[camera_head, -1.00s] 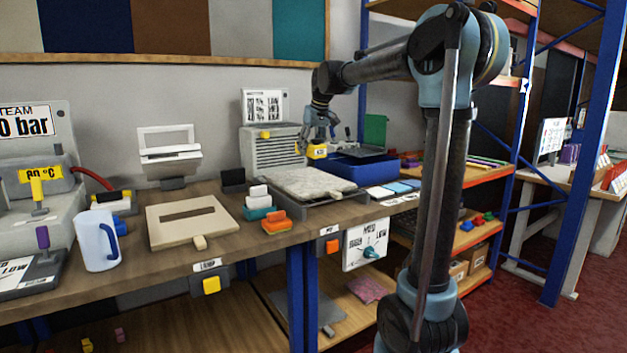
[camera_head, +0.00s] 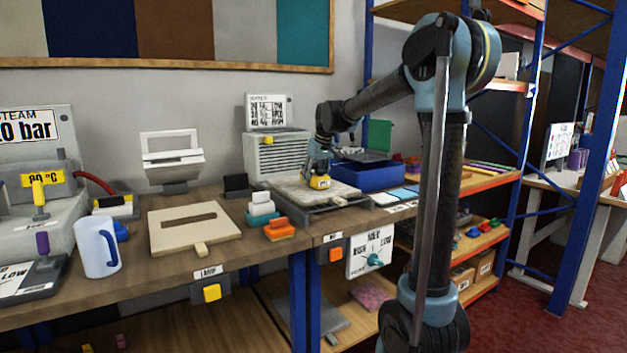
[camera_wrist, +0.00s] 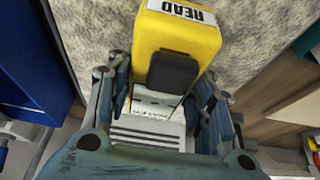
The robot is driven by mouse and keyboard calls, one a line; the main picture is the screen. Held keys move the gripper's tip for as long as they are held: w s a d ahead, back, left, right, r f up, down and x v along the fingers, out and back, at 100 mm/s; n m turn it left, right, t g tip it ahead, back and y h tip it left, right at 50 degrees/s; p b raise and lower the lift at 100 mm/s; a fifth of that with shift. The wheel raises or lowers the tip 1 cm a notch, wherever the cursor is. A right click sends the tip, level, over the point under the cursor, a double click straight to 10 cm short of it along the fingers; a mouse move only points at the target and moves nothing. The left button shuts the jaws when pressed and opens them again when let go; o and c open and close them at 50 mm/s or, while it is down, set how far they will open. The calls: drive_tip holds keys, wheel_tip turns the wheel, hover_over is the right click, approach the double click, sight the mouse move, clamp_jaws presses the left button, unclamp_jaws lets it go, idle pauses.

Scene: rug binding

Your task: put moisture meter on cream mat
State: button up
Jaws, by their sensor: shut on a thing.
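The moisture meter (camera_head: 320,182) is yellow with a dark part. In the wrist view the meter (camera_wrist: 178,35) shows a white READ label and a black patch. My gripper (camera_head: 317,172) is shut on it; in the wrist view the fingers (camera_wrist: 165,100) stand on both sides of its pale lower part. The cream mat (camera_head: 290,187) is a speckled slab on a dark tray-like base on the bench. The mat (camera_wrist: 262,35) fills the background behind the meter in the wrist view. The meter is over or on the mat's right part; I cannot tell whether it touches.
A blue bin (camera_head: 368,177) stands right of the mat. A grey vented box (camera_head: 280,152) stands behind it. Orange (camera_head: 279,230) and teal-white (camera_head: 261,210) blocks sit to its left, near a beige slotted board (camera_head: 193,226). A white-blue mug (camera_head: 97,247) is further left.

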drive_tip(key=shift+f, duration=0.2)
drive_tip(key=o, duration=1.2)
drive_tip(key=v, duration=1.2)
drive_tip(key=shift+s, duration=0.1)
drive_tip(key=s+d+f+m+h, duration=0.1)
drive_tip(key=s+d+f+m, duration=0.1)
drive_tip(key=s+d+f, duration=0.6)
drive_tip(key=s+d+f+m, duration=0.1)
drive_tip(key=s+d+f, duration=0.45)
drive_tip(key=s, duration=0.55)
drive_tip(key=s+d+f+m, duration=0.1)
drive_tip(key=s+d+f, duration=0.3)
drive_tip(key=s+f, duration=0.5)
drive_tip(key=s+d+f+m+g+h, duration=0.1)
drive_tip(key=s+d+f, duration=0.3)
drive_tip(key=s+f, duration=0.5)
drive_tip(key=shift+m, duration=0.8)
